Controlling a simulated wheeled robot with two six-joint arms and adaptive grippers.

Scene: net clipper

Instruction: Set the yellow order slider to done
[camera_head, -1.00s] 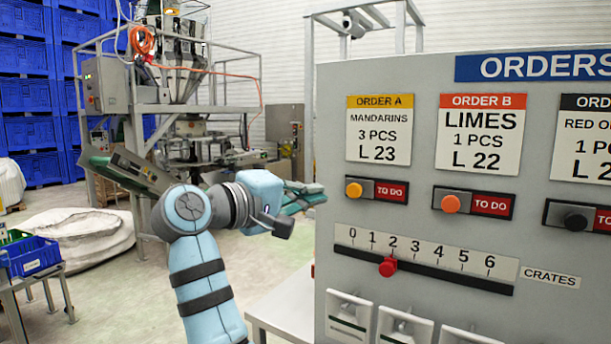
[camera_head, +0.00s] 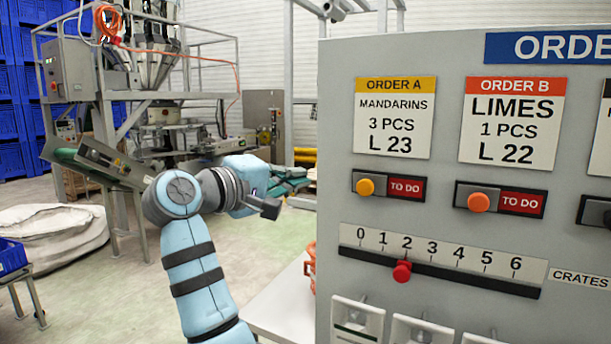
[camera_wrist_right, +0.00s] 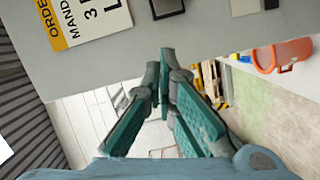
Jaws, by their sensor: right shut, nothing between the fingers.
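The yellow order slider is on the grey order panel (camera_head: 450,50), under the Order A card (camera_head: 395,118) for mandarins. Its round yellow knob (camera_head: 366,187) sits at the left end of the dark track, with the red "TO DO" label (camera_head: 406,188) showing to its right. My right gripper (camera_head: 303,178) is shut and empty, left of the panel's left edge and apart from the knob. In the right wrist view my green fingers (camera_wrist_right: 171,65) point toward the panel, with the Order A card (camera_wrist_right: 85,20) at upper left. My left gripper is not in view.
The Order B slider (camera_head: 479,202) also shows "TO DO". Below is a crates scale with a red knob (camera_head: 402,271) at 2. A white table (camera_head: 285,305) stands left of the panel. An orange container (camera_wrist_right: 276,58) shows in the right wrist view.

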